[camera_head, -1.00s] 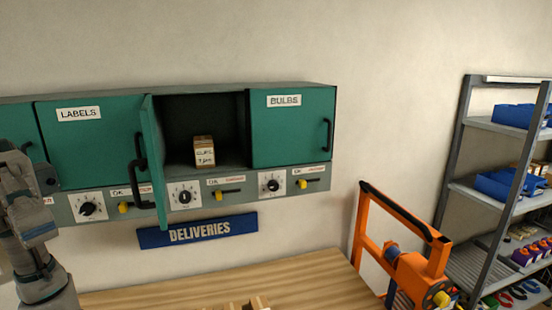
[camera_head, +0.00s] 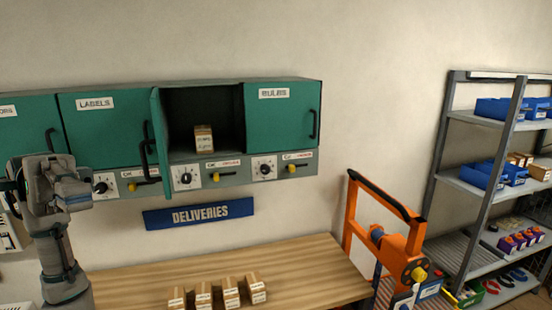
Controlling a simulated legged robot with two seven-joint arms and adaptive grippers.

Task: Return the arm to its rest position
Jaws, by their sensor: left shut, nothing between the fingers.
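My left arm rises at the left edge of the head view, in front of the wall cabinets. My left gripper (camera_head: 14,186) is partly hidden by my own wrist at the far left; it is shut and empty, clear of the boxes and the open door. My right gripper is not in view.
The open cabinet door (camera_head: 160,135) sticks out from the middle compartment, which holds a small box (camera_head: 204,139). Several small boxes (camera_head: 230,292) stand on the wooden table (camera_head: 300,262). An orange frame (camera_head: 401,245) and a shelf rack (camera_head: 466,180) stand right.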

